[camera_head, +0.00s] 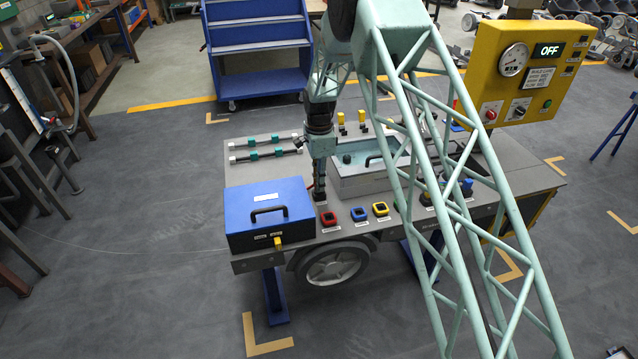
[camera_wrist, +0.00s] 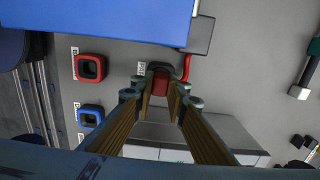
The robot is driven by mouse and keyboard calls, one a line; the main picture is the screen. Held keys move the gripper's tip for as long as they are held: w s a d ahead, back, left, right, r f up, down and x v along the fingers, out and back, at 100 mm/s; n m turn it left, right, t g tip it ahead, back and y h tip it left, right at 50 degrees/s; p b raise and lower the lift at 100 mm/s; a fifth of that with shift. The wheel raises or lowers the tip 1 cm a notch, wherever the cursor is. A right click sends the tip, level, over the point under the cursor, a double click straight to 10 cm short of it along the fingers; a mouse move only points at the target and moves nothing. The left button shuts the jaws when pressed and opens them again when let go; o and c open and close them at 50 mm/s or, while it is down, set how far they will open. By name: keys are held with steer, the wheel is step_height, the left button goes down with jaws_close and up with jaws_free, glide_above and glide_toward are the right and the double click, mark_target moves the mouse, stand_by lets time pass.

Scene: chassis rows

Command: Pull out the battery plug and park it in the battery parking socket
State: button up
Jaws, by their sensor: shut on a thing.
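My gripper (camera_head: 319,196) points down just right of the blue box (camera_head: 272,190). In the wrist view its fingers (camera_wrist: 160,92) are closed around a red plug (camera_wrist: 160,82), the battery plug. A short red cable (camera_wrist: 187,68) runs from the plug toward a dark block beside the blue box (camera_wrist: 110,20). Whether the plug is seated in a socket is hidden by the fingers. A red-framed socket (camera_head: 328,219) with a dark opening sits on the deck near the gripper; it also shows in the wrist view (camera_wrist: 90,67). It looks empty.
A blue-framed socket (camera_head: 359,214) and a yellow-framed one (camera_head: 381,209) are in line with the red one. A grey box (camera_head: 366,182) with a handle stands right of the gripper. Bars with teal clamps (camera_head: 266,150) lie behind. A yellow panel (camera_head: 528,75) reads OFF.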

steer(key=shift+f, duration=0.1)
steer(key=o, duration=0.9)
step_height(320, 180, up, 12)
steer(key=shift+r, duration=0.1)
stand_by(0.4)
stand_by(0.6)
